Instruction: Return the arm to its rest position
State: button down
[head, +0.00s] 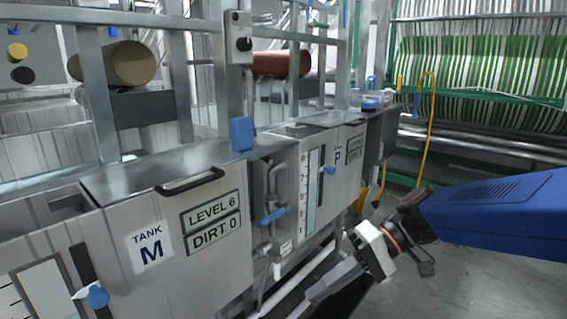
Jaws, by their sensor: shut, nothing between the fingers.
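My gripper (324,289) is in the lower right of the head view, at the end of my blue arm. It points down and to the left, in front of the lower part of the tank row. Its fingers are shut with nothing between them. It appears apart from the tanks, though the exact gap is hard to tell.
Tank M (205,257) stands at the left with a black handle (190,181) and blue valve handles. Tank P (343,165) is behind it. A yellow hose (425,125) hangs before green-and-white webbing (490,65). Grey floor (440,285) is open at the lower right.

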jog(key=s+d+f+m+t+h, duration=0.2)
jog(key=d+f+t+h, duration=0.1)
jog(key=d, duration=0.7)
jog(key=s+d+f+m+t+h, duration=0.2)
jog(key=d+t+h, duration=0.3)
jog(key=d+h, duration=0.3)
jog(key=shift+s+d+f, duration=0.55)
jog(key=shift+d+f, duration=0.05)
jog(key=shift+d, duration=1.15)
